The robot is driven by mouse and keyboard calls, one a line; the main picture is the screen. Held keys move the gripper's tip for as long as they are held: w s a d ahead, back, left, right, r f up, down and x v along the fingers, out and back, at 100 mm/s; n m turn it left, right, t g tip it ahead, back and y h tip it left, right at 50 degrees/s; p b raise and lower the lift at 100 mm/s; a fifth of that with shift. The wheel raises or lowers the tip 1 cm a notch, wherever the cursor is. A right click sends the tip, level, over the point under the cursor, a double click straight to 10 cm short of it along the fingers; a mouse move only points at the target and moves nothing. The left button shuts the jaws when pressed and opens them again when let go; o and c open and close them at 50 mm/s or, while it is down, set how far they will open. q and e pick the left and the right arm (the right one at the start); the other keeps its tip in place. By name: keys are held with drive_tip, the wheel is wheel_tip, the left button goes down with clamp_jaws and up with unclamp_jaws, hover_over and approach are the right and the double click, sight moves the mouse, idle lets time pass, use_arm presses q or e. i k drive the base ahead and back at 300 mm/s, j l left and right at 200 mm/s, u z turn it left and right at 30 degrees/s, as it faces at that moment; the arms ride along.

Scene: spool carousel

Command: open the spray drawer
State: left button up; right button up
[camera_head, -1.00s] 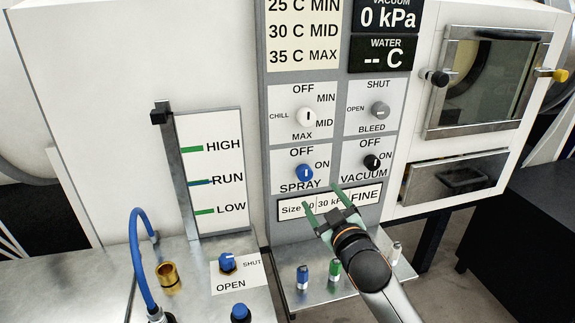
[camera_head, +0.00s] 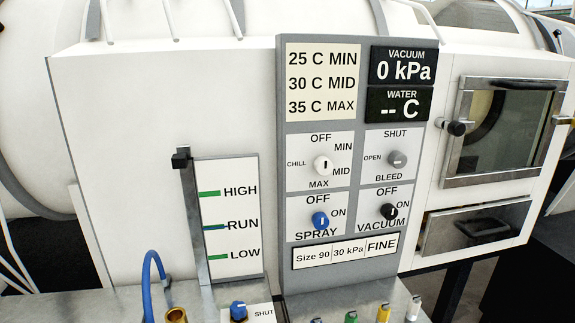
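A metal drawer front (camera_head: 458,236) with a dark handle (camera_head: 482,226) sits low on the white cabinet at the right, under a windowed door. It is the only drawer I see, and it carries no readable label. It looks closed or nearly so; I cannot tell if there is a small gap. A blue SPRAY knob (camera_head: 320,221) is on the grey panel to its left, with its white mark roughly upright towards OFF. Neither of my grippers is in view.
The windowed door (camera_head: 508,128) has a black knob (camera_head: 455,128) at its left. A metal shelf with several small coloured-cap vials (camera_head: 383,313) is below the panel. A blue hose (camera_head: 150,262) and a brass cup (camera_head: 176,315) stand at lower left. The space before the drawer is clear.

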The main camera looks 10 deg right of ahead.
sight(447, 231)
drive_tip(key=z, duration=1.55)
drive_tip(key=u, duration=0.35)
drive_tip(key=i+l+u, duration=0.1)
drive_tip(key=u, duration=0.25)
drive_tip(key=i+l+u, duration=0.1)
drive_tip(key=l+u, duration=0.35)
drive_tip(key=u, duration=0.25)
drive_tip(key=i+l+u, duration=0.1)
drive_tip(key=l+u, duration=0.15)
drive_tip(key=l, duration=0.2)
drive_tip(key=l+u, duration=0.25)
drive_tip(key=l, duration=0.15)
drive_tip(key=l+u, duration=0.15)
drive_tip(key=l, duration=0.8)
